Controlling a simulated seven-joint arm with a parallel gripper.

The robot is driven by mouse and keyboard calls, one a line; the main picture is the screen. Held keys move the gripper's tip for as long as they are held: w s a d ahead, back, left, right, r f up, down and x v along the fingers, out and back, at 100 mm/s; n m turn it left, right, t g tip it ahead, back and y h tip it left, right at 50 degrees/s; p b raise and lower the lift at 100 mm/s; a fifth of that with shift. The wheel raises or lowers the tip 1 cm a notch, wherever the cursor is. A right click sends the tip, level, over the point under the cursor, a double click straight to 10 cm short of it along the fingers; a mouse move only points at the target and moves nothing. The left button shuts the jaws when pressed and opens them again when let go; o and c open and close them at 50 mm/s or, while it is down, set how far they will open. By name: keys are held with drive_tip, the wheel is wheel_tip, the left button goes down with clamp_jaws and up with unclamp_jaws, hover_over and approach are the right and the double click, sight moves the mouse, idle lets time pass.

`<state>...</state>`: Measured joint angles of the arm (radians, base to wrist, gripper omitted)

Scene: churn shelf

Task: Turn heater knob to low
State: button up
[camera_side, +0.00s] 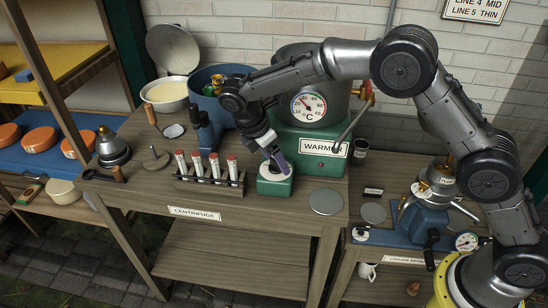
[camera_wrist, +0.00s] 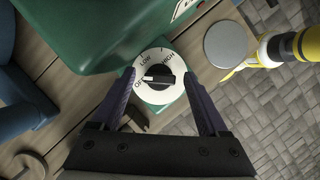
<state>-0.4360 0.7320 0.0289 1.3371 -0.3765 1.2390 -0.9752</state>
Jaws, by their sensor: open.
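The heater is a green box labelled WARMER (camera_side: 310,148), with a smaller green block (camera_side: 274,187) at its front left. In the wrist view the black heater knob (camera_wrist: 160,76) sits on a round white dial (camera_wrist: 158,94) marked OFF, LOW and HIGH. The knob's white mark points left, at OFF. My gripper (camera_wrist: 160,74) is open, with one finger on each side of the dial and nothing held. Whether a finger touches the dial rim I cannot tell. In the side view my gripper (camera_side: 274,165) is just above the block and largely hides the dial.
A pot with a temperature gauge (camera_side: 308,107) stands on the heater. A rack of red-capped tubes (camera_side: 207,172) stands left of my gripper. A grey disc (camera_side: 326,201) lies to the right, also in the wrist view (camera_wrist: 230,45). The bench front is mostly clear.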

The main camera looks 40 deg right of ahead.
clamp_jaws()
idle(0.3)
drive_tip(key=shift+m, duration=0.3)
drive_tip(key=m+g, duration=0.1)
drive_tip(key=m, duration=0.2)
drive_tip(key=shift+w+m+g, duration=0.15)
drive_tip(key=shift+m+g, duration=0.15)
drive_tip(key=shift+w+m+g+y, duration=0.1)
drive_tip(key=shift+m+g+y, duration=0.25)
drive_tip(key=shift+m, duration=0.8)
drive_tip(key=shift+m+g+y, duration=0.35)
drive_tip(key=shift+m, duration=0.8)
unclamp_jaws()
